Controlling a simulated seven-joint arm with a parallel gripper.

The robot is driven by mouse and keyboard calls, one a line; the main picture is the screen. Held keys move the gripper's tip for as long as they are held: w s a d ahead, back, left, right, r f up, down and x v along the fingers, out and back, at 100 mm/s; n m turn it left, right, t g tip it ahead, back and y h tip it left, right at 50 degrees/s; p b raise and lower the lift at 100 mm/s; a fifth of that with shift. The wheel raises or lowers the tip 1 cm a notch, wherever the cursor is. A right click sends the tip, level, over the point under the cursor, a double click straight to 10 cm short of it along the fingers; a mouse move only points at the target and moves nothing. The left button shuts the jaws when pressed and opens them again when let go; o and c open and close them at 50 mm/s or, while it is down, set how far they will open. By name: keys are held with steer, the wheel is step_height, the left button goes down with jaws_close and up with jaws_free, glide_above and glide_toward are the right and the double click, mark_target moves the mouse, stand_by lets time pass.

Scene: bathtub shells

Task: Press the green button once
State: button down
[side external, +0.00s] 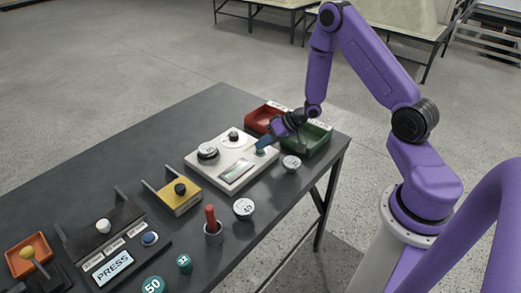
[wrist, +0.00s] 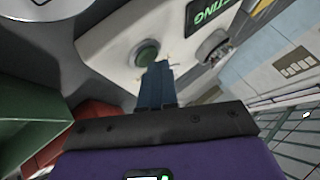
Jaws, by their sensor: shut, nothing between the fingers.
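The green button (wrist: 148,53) sits in a pale ring on the white panel (wrist: 115,40) in the wrist view. My gripper (wrist: 160,66) is shut and empty, its blue fingertips just beside the button's lower right edge in that view. I cannot tell whether they touch it. In the side external view my gripper (side external: 262,147) points down at the right end of the white panel (side external: 222,143), and the green button cannot be made out there. The panel also carries a dark-topped round dial (side external: 208,153), a smaller knob (side external: 233,135) and a green-lit display (side external: 237,170).
Red (side external: 264,116) and green (side external: 318,141) trays stand behind my gripper. A white-topped round object (side external: 291,162) is close to the panel's right.

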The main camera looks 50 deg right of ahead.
mark_target(263, 150)
steer(key=shift+r, duration=0.85)
steer(key=shift+r, duration=2.5)
